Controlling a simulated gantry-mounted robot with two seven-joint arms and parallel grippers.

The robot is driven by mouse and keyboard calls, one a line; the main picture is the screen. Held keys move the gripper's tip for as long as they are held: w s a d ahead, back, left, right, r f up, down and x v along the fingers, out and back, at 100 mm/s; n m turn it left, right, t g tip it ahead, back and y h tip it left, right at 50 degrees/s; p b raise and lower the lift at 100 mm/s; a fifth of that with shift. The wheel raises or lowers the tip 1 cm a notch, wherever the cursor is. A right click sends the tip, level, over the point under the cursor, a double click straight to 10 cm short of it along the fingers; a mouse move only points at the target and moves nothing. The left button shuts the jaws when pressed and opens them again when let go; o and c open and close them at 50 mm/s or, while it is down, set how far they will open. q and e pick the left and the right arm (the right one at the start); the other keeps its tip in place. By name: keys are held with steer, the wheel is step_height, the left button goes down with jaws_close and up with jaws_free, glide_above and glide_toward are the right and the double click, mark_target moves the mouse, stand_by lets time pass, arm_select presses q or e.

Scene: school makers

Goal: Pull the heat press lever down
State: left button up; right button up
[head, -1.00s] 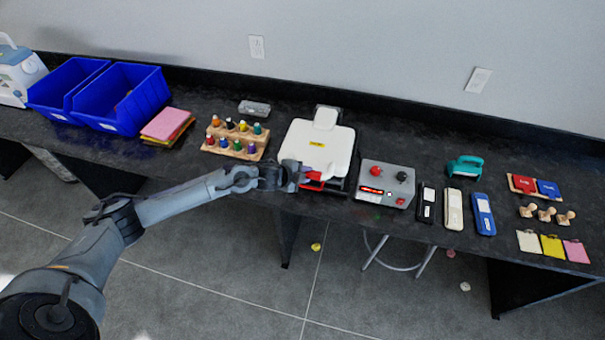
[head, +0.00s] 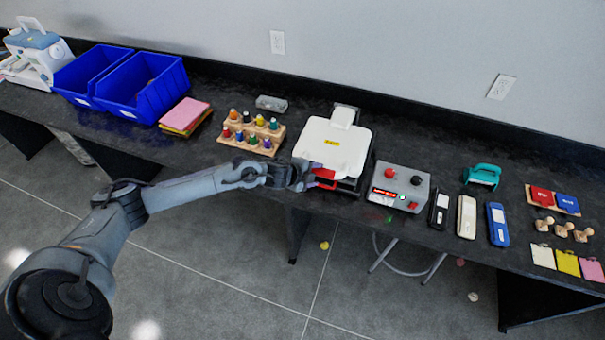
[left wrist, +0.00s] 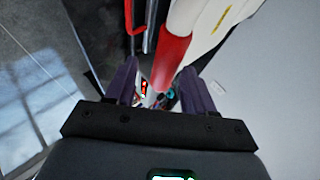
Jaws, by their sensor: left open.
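The heat press (head: 334,148) stands on the black bench, with a white top plate and a yellow label. Its red lever handle (head: 325,174) shows at the front left edge. My left gripper (head: 307,177) is at this handle. In the left wrist view the red handle (left wrist: 171,62) runs down between the two open fingers of my left gripper (left wrist: 155,85). I cannot tell whether either finger touches it. The grey control box (head: 400,187) with a red display stands just right of the press. My right gripper is not in view.
A wooden rack of small bottles (head: 252,132) stands close left of the press. Further left are pink and yellow sheets (head: 185,114) and blue bins (head: 150,95). Staplers (head: 466,216) lie to the right. Open floor lies before the bench.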

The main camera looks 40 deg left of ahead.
arm_select(q)
steer(key=v, duration=0.8)
steer(key=shift+s+p, duration=0.25)
steer(key=shift+p, duration=0.1)
steer(key=shift+r, duration=0.1)
steer(key=s+d+f+n+g+h, duration=0.1)
steer(key=s+d+f+g+h, duration=0.1)
steer(key=s+d+f, duration=0.6)
steer(key=s+d+n, duration=0.3)
steer(key=s+d, duration=0.1)
steer(key=d, duration=0.3)
steer(key=s+d+n, duration=0.3)
steer(key=s+d, duration=0.1)
steer(key=d, duration=0.3)
steer(key=s+a+r+n+g+y+p, duration=0.25)
steer(key=s+a+r+n+g, duration=0.3)
steer(key=s, duration=0.45)
step_height(320, 180, up, 19)
steer(key=t+p, duration=0.1)
steer(key=p, duration=1.7)
steer(key=shift+w+d+r, duration=0.2)
steer(key=shift+w+d, duration=0.05)
steer(key=shift+d, duration=0.05)
